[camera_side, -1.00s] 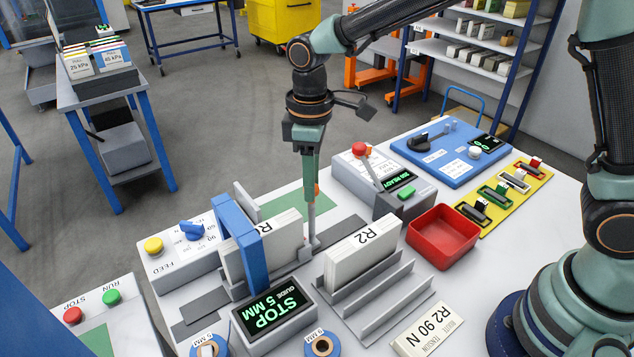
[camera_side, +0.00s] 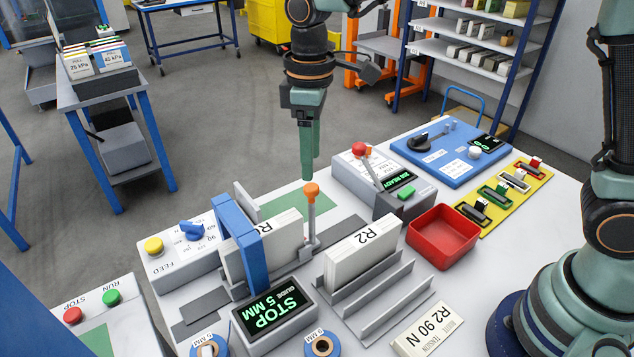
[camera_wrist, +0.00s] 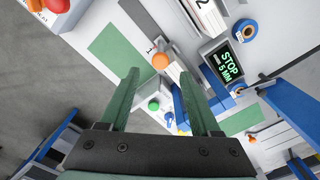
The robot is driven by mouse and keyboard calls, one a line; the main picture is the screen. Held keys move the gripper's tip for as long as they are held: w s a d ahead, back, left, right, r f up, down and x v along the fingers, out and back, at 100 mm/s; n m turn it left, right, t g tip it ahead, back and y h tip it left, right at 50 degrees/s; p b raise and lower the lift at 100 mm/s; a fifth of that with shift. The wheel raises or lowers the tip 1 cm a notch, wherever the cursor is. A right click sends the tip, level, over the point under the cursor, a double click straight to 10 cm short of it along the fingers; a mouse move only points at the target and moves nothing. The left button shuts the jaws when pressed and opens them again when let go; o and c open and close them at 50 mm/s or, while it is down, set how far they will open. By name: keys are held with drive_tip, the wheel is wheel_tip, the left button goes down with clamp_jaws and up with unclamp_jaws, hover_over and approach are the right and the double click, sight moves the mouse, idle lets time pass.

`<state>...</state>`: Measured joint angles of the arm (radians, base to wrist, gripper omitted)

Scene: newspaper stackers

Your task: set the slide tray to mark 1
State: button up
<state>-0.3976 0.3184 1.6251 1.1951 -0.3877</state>
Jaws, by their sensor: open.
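An upright grey post with an orange knob (camera_side: 311,191) stands between the two bundles; I take it for the slide tray's handle. The tray itself is mostly hidden behind the bundles. My gripper (camera_side: 307,176) hangs just above the knob in the side view, apart from it. In the wrist view my gripper (camera_wrist: 160,73) is open and empty, its two green fingers spread either side of the knob's line.
A white bundle under a blue frame (camera_side: 243,245) stands left of the post, and the R2 bundle (camera_side: 362,250) stands right in a grey rack. A STOP 5 MM display (camera_side: 272,308) is in front. A red-knobbed lever (camera_side: 359,149) and red bin (camera_side: 442,237) are to the right.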

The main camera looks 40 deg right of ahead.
wheel_tip(320, 180, up, 7)
idle(0.3)
drive_tip(key=shift+f, duration=0.1)
drive_tip(key=s+d+f+m+t, duration=0.1)
drive_tip(key=s+d+m, duration=0.3)
drive_tip(key=d, duration=0.4)
drive_tip(key=s+d+m+t, duration=0.4)
drive_tip(key=s+d+m, duration=0.1)
drive_tip(key=s+d, duration=0.2)
drive_tip(key=shift+s+d+f+t, duration=0.3)
drive_tip(key=shift+d+f, duration=0.1)
drive_tip(key=shift+d, duration=0.5)
